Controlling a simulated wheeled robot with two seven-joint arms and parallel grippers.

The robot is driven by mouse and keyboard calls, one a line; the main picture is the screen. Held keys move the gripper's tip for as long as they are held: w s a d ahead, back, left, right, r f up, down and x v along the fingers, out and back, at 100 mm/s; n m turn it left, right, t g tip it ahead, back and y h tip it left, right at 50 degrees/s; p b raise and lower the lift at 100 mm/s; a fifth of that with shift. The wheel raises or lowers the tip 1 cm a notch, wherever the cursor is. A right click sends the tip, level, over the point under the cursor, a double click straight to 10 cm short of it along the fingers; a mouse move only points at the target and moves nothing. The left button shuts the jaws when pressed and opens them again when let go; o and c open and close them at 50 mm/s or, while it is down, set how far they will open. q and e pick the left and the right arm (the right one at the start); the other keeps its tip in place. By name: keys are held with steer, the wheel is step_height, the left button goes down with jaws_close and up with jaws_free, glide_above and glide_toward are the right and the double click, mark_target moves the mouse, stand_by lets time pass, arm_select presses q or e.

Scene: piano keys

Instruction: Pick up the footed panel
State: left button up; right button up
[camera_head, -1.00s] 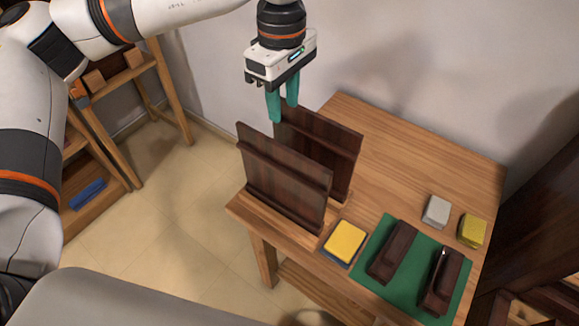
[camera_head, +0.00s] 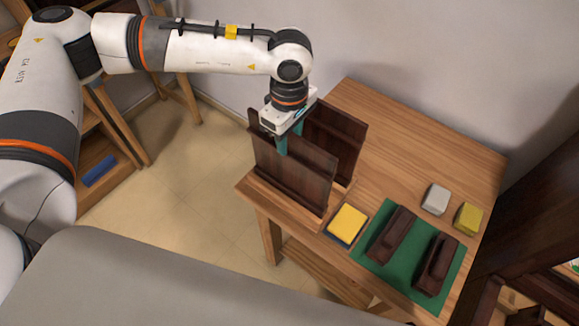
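Two dark brown wooden footed panels stand upright on the left end of the wooden table. The front panel (camera_head: 290,178) has a ledge across it and a wider foot at its base. The rear panel (camera_head: 344,140) stands behind it, partly hidden by it. My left gripper (camera_head: 290,139) points down at the top edge of the front panel. One teal finger shows in front of that edge, and the other shows behind it. The fingers look apart; contact with the panel cannot be told. My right gripper is not in view.
On the table (camera_head: 400,135) are a yellow sponge-like block (camera_head: 348,222) on a blue base, a green mat (camera_head: 405,262) with two dark wooden blocks, and a grey block (camera_head: 435,199) beside a yellow-green block (camera_head: 468,218). The table's back middle is clear.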

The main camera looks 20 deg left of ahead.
arm_select(q)
jaws_close()
stand_by(1.4)
